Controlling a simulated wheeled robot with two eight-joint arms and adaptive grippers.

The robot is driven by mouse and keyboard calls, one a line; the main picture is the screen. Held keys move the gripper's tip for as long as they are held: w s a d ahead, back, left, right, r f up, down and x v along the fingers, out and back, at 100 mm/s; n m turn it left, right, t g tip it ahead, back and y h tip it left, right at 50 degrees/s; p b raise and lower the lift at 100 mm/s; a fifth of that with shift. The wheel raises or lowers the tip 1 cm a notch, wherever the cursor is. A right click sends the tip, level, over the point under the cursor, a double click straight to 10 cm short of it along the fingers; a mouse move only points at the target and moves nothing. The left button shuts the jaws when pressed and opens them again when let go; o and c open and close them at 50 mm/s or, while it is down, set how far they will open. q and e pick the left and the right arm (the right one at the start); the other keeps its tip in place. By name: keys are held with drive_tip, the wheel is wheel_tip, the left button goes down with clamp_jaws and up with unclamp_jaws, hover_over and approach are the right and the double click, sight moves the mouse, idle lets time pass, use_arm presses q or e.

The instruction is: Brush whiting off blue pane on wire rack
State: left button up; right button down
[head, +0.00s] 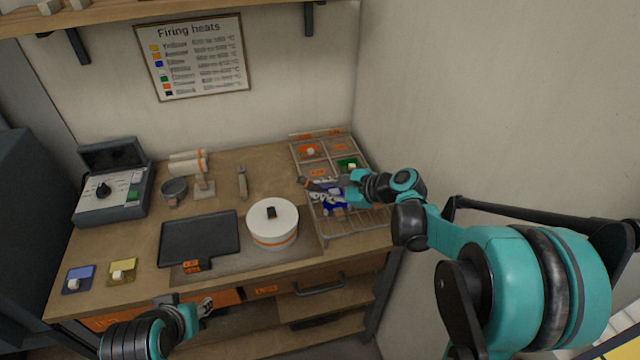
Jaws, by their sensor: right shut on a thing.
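The wire rack (372,220) stands at the right end of the bench. The blue pane (328,208) lies on it with white patches over its blue surface; part of it is hidden by my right gripper. My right gripper (340,187) is over the pane, shut on a slim tool that looks like a brush (308,183), whose end points left. I cannot tell whether the brush touches the pane. My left gripper (204,308) is low at the bench's front edge, away from the rack; its fingers are too small to read.
An orange pane (310,152) and a green pane (348,164) lie in the rack's back part. A white round lidded pot (272,225) stands left of the rack, beside a dark tray (199,240). The wall is close on the right.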

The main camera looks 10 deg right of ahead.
drive_tip(key=shift+s+r, duration=0.1)
drive_tip(key=shift+s, duration=0.2)
drive_tip(key=shift+w+r+p, duration=0.1)
drive_tip(key=shift+r+p, duration=0.4)
drive_tip(key=shift+r, duration=0.05)
drive_tip(key=shift+w+d+b, duration=0.1)
drive_tip(key=shift+w+d, duration=0.3)
drive_tip(key=shift+w, duration=0.65)
drive_tip(key=shift+w+d+b, duration=0.15)
drive_tip(key=shift+w+d, duration=0.25)
drive_tip(key=shift+w, duration=0.7)
drive_tip(key=shift+w+d+b, duration=0.1)
drive_tip(key=shift+w+d, duration=0.3)
drive_tip(key=shift+w, duration=0.65)
drive_tip(key=shift+f, duration=0.1)
drive_tip(key=shift+f+b, duration=0.3)
drive_tip(key=shift+f, duration=0.05)
drive_tip(key=shift+f, duration=0.25)
drive_tip(key=shift+s, duration=0.15)
